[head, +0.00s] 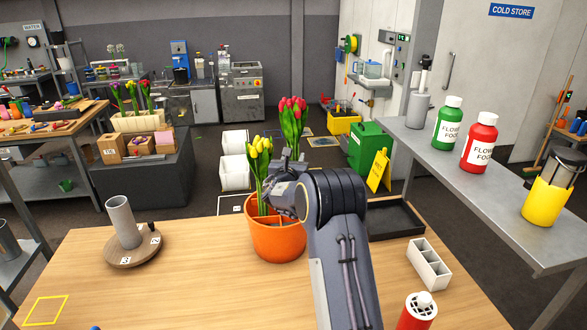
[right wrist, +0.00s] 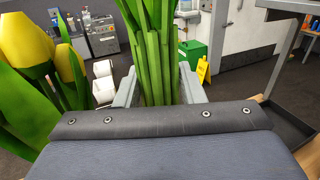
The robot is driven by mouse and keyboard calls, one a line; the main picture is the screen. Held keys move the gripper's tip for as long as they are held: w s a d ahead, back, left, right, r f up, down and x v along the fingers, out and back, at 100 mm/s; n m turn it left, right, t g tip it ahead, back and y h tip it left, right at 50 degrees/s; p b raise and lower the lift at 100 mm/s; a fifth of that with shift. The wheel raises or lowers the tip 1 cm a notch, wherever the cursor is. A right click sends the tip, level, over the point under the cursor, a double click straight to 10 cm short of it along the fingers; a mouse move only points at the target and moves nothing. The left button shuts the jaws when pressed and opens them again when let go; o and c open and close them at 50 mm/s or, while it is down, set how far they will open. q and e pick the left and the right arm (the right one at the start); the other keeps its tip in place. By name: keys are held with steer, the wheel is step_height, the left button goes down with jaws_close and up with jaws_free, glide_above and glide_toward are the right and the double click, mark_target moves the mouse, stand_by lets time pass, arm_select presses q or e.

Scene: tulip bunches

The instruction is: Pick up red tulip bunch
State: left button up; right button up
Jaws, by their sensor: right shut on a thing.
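The red tulip bunch (head: 293,117) is upright in the head view, with red heads above green leaves. Its green stems (right wrist: 156,60) stand between my right gripper's fingers in the right wrist view. My right gripper (head: 291,165) is shut on this bunch; my own wrist hides part of the fingers. The yellow tulip bunch (head: 259,160) stands in the orange pot (head: 276,240), just left of my right gripper. Its yellow heads also show large at the left in the right wrist view (right wrist: 27,42). My left gripper is not in view.
On the wooden table (head: 180,290) are a round stand with a grey tube (head: 122,222), a black tray (head: 395,222), a white divided box (head: 428,264) and a red bottle (head: 416,312). A side shelf (head: 500,165) at right holds flower food bottles. The table's left middle is clear.

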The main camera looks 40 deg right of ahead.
step_height(320, 180, up, 10)
steer(key=p, duration=0.4)
steer(key=shift+r, duration=0.1)
step_height(320, 180, up, 5)
steer(key=shift+f+p, duration=0.1)
steer(key=shift+p, duration=0.2)
steer(key=shift+r, duration=0.55)
